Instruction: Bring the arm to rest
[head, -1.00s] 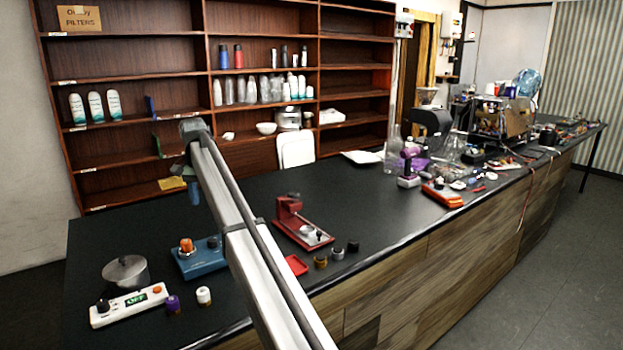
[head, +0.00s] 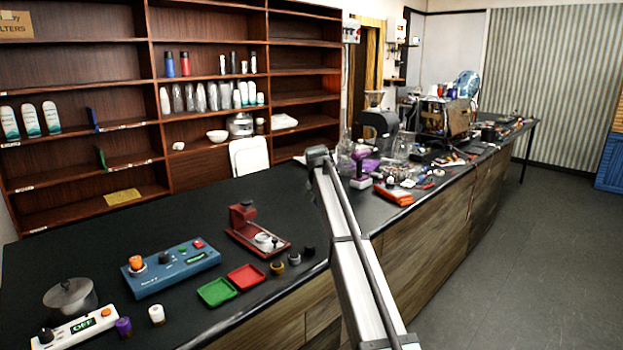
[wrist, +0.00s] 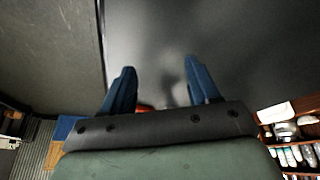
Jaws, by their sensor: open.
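My gripper (wrist: 158,78) shows in the wrist view with its two blue fingers apart and nothing held between them. Beyond the fingertips is a plain grey surface with a dark edge line on its left. A small orange-red patch shows between the finger bases, too hidden to name. In the head view my arm reaches from the bottom up over the black counter (head: 190,225). My gripper is not visible there.
On the counter stand a pot (head: 70,298), a white device (head: 80,328), a blue box (head: 175,267), a red stand (head: 252,232), a green tray (head: 217,291) and a red tray (head: 246,277). Clutter fills the counter's far end. Floor (head: 540,260) at right is clear.

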